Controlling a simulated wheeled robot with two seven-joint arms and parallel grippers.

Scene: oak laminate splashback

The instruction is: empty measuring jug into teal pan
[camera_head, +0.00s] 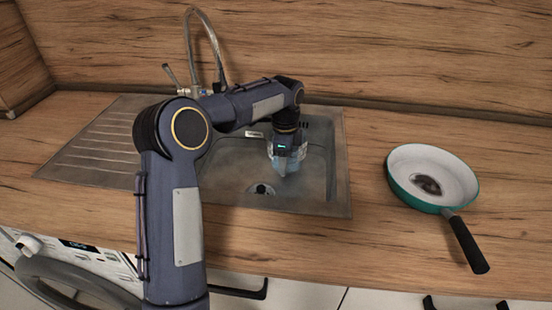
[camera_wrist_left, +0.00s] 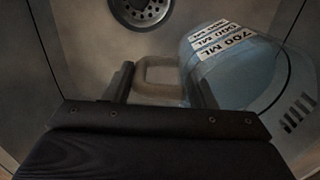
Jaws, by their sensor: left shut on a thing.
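The measuring jug (camera_wrist_left: 235,75) is clear bluish plastic with a printed scale label that includes "700 ML". In the head view the jug (camera_head: 284,165) is partly hidden behind my left gripper and is over the sink basin. My left gripper (camera_head: 287,150) reaches down into the sink area. In the left wrist view its two fingers (camera_wrist_left: 160,90) are around the jug's pale handle, shut on it. My right gripper is not in view.
The steel sink (camera_head: 335,190) has a drain (camera_head: 262,189) in the basin, a ribbed drainboard on the left and a tap (camera_head: 213,50) behind. A wooden splashback rises at the back. The counter between sink and pan is clear. A washing machine is below at the left.

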